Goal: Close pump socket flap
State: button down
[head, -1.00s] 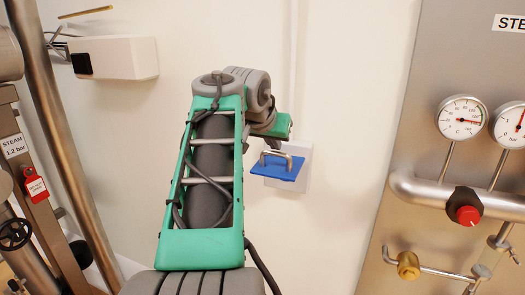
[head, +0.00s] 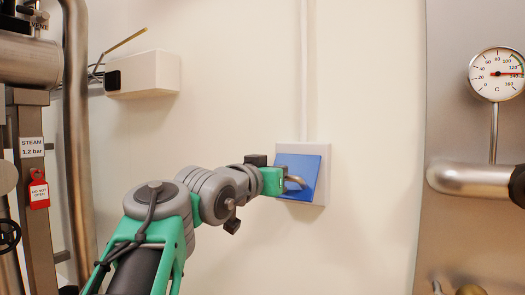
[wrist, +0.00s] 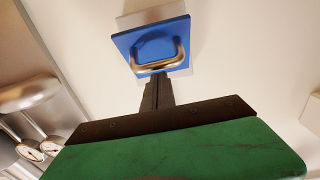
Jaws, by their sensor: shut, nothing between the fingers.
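The blue pump socket flap (head: 308,172) is on a white wall box (head: 324,190) and carries a bent metal handle (head: 295,182). It hangs steeply over the front of the box and looks slightly tilted out from it; I cannot tell whether it is fully flush. The flap also shows in the wrist view (wrist: 124,42), with the handle (wrist: 182,52) across it. My gripper (wrist: 157,80) is shut and empty, its fingertips at the handle's near bar. I cannot tell whether they touch it. In the head view the fingertips are largely hidden by the gripper's green body.
A white conduit (head: 304,70) runs up the wall from the box. A steel panel with a gauge (head: 496,74) and a thick pipe (head: 465,180) stands at the right. Steam pipes (head: 78,130) and a white wall unit (head: 150,74) are at the left. The wall around the flap is bare.

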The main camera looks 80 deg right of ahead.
aim_at(287, 197)
jog(key=f+b, duration=0.1)
jog(key=d+f+b, duration=0.1)
jog(key=f, duration=0.2)
jog(key=shift+s+d+f+b, duration=0.15)
jog(key=shift+s+d+b, duration=0.15)
jog(key=shift+b, duration=0.1)
jog(key=shift+s+d+f+b, duration=0.2)
jog(key=shift+d+f+b, duration=0.25)
jog(key=shift+d+f, duration=0.15)
jog(key=shift+s+d+f+b, duration=0.2)
jog(key=shift+d+f+b, duration=0.3)
jog(key=shift+f, duration=0.2)
